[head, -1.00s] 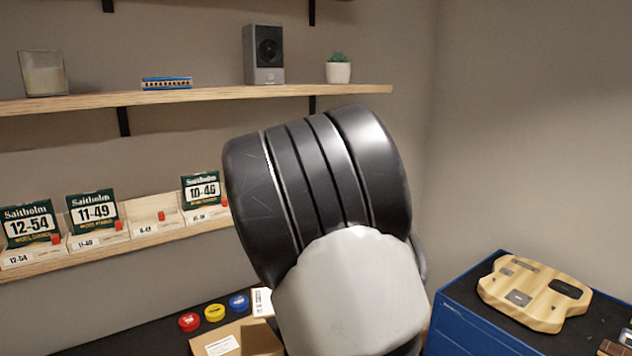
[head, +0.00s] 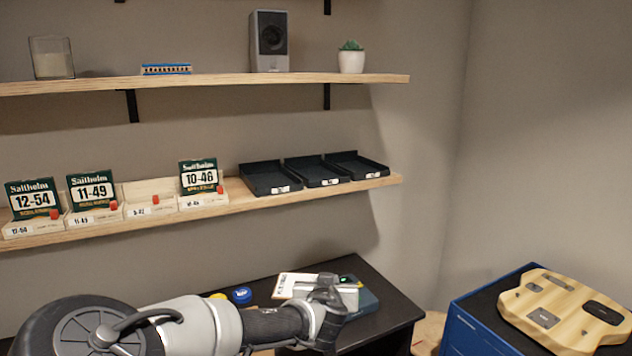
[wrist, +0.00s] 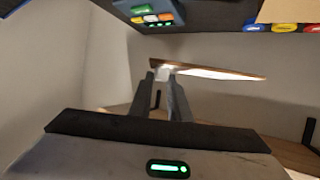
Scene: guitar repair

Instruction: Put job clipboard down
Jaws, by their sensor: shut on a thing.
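The job clipboard (wrist: 215,71) shows nearly edge-on in the wrist view as a thin brown board with a pale face. My gripper (wrist: 161,77) is shut on its edge, with the board extending mostly to the right of the fingers.
A blue tin (head: 242,295) is to the left. A blue cabinet (head: 465,325) bearing a wooden guitar body (head: 560,310) stands right. Black trays (head: 320,172) sit on the shelf above.

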